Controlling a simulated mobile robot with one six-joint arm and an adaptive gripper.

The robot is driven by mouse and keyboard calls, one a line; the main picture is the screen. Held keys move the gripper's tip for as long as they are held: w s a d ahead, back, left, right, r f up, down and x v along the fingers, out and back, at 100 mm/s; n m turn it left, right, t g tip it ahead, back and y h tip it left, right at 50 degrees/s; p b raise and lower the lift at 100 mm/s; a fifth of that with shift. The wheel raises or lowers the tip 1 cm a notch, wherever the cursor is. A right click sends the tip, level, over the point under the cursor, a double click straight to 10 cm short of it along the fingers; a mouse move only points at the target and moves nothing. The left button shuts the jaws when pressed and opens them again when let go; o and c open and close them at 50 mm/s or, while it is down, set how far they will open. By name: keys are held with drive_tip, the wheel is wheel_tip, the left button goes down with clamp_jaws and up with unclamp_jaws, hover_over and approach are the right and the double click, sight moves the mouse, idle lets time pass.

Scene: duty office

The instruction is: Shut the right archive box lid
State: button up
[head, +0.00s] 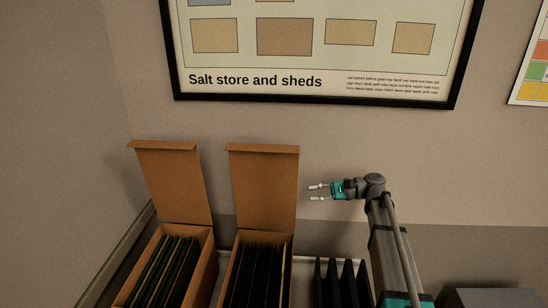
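Two brown cardboard archive boxes stand side by side, both with their lids raised. The right archive box (290,268) holds dark files, and its lid (263,190) stands up at the back, close to vertical. The left archive box (208,268) also holds dark files, and its lid (173,187) stands up too, leaning slightly back. My gripper (313,192) is to the right of the right lid, around its mid height, and points left. Its two pale fingers are apart with nothing between them. A small gap shows between the fingertips and the lid's edge in the picture.
A black file rack (340,282) stands right of the right box, below my arm. A framed poster (315,88) hangs on the wall above. A grey box-like object (495,298) is at the lower right. The wall area above my gripper is clear.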

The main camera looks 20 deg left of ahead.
sight(270, 155)
drive_tip(key=w+a+r+g+y, duration=0.2)
drive_tip(key=w+r+g+y, duration=0.1)
drive_tip(key=r, duration=0.4)
drive_tip(key=shift+w+a+r+g+y, duration=0.25)
drive_tip(key=shift+w+a+g, duration=0.2)
drive_tip(key=shift+w, duration=0.6)
drive_tip(key=shift+s, duration=0.1)
drive_tip(key=p+x, duration=0.4)
drive_tip(key=x, duration=0.9)
drive_tip(key=shift+s+a+r, duration=0.1)
drive_tip(key=shift+a+r, duration=0.05)
drive_tip(key=shift+a, duration=0.1)
drive_tip(key=shift+c, duration=0.2)
clamp_jaws()
